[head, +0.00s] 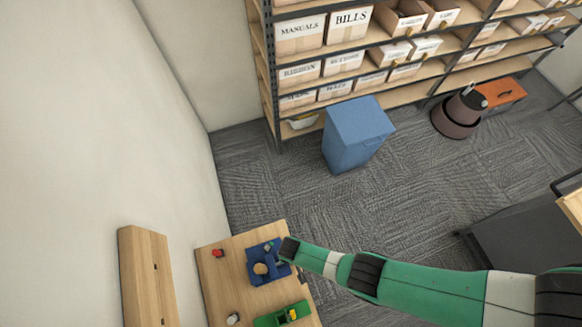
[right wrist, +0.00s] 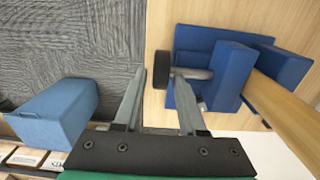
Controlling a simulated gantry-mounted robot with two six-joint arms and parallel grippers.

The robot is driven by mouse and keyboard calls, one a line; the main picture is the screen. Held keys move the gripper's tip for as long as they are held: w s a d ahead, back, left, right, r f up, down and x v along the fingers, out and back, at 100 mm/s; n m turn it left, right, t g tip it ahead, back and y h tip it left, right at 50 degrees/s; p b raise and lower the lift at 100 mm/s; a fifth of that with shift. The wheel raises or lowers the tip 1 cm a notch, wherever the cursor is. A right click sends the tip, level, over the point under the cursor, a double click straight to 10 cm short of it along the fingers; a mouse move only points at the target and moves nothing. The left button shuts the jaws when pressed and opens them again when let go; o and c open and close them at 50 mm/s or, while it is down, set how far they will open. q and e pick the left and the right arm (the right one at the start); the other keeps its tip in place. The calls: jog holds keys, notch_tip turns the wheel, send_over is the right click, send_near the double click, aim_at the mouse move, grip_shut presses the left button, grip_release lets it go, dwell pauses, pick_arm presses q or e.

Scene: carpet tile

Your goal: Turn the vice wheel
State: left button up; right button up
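The blue vice (head: 254,252) stands on the wooden table (head: 226,284) at the bottom of the head view. In the right wrist view the vice (right wrist: 235,70) shows its dark wheel (right wrist: 161,70) on a grey shaft (right wrist: 194,74), with a wooden bar (right wrist: 283,112) between its blue blocks. My right gripper (right wrist: 159,76) is open. Its two fingers point toward the wheel, with the wheel in the gap near their tips; I cannot tell whether they touch it. In the head view my right arm covers the vice's right side. My left gripper is out of view.
A red object (head: 218,253), a small grey object (head: 233,319) and a green item (head: 268,322) are on the table. A wooden panel (head: 146,270) is at the left wall. A blue bin (head: 352,145) stands on the carpet before shelves of labelled boxes (head: 299,35).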

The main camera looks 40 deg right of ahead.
grip_shut()
jog(key=shift+s+a+r+t+h+p, duration=0.15)
jog(key=shift+t+h+p, duration=0.25)
jog(key=shift+t, duration=0.4)
jog(key=shift+s+f+t+h+b, duration=0.2)
jog(key=shift+t+h+b, duration=0.15)
jog(key=shift+t, duration=0.35)
jog(key=shift+s+a+t+h+b, duration=0.1)
jog(key=shift+t+h+b, duration=0.15)
jog(key=shift+t+b, duration=0.4)
jog(key=shift+s+r+t+h+b, duration=0.1)
jog(key=shift+t+h+b, duration=0.35)
jog(key=shift+t, duration=0.5)
